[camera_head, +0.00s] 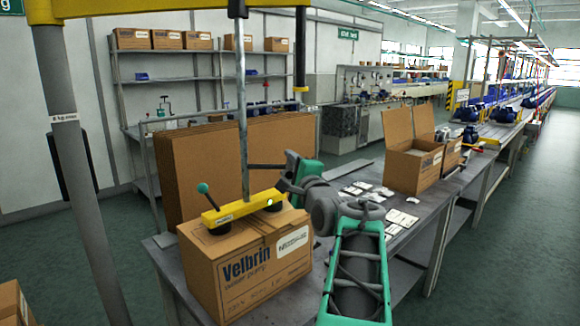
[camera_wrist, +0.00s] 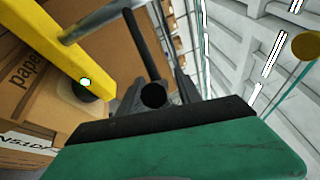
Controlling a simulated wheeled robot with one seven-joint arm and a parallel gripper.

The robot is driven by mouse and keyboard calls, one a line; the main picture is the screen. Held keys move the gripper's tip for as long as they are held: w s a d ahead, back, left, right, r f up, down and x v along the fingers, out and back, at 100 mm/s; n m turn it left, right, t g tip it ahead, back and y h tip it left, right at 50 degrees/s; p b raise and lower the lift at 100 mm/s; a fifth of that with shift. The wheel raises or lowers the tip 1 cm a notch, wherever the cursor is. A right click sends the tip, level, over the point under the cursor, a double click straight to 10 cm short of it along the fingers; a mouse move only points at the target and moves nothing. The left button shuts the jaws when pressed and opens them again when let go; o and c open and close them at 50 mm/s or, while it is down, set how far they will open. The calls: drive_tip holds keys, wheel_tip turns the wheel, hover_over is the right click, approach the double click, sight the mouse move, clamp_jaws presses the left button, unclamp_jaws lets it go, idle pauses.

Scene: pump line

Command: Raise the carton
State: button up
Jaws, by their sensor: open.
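The closed brown Velbrin carton (camera_head: 245,262) stands on the grey table's near end. A yellow lifter bar (camera_head: 243,209) lies across its top on dark suction pads, hung from a grey pole (camera_head: 242,110). A green light shows on the bar. A lever with a teal knob (camera_head: 203,188) rises at the bar's left end. A black handle (camera_head: 265,167) sticks out from the pole towards my gripper (camera_head: 283,178). In the wrist view, the handle (camera_wrist: 142,48) runs end-on between the fingers of my gripper (camera_wrist: 157,92), which is open. Contact with the handle cannot be told.
Flat cardboard sheets (camera_head: 228,158) stand upright behind the carton. White cards (camera_head: 402,219) and an open carton (camera_head: 413,168) are on the table to the right. The right aisle floor (camera_head: 500,230) is clear.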

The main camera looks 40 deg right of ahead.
clamp_jaws()
idle(1.3)
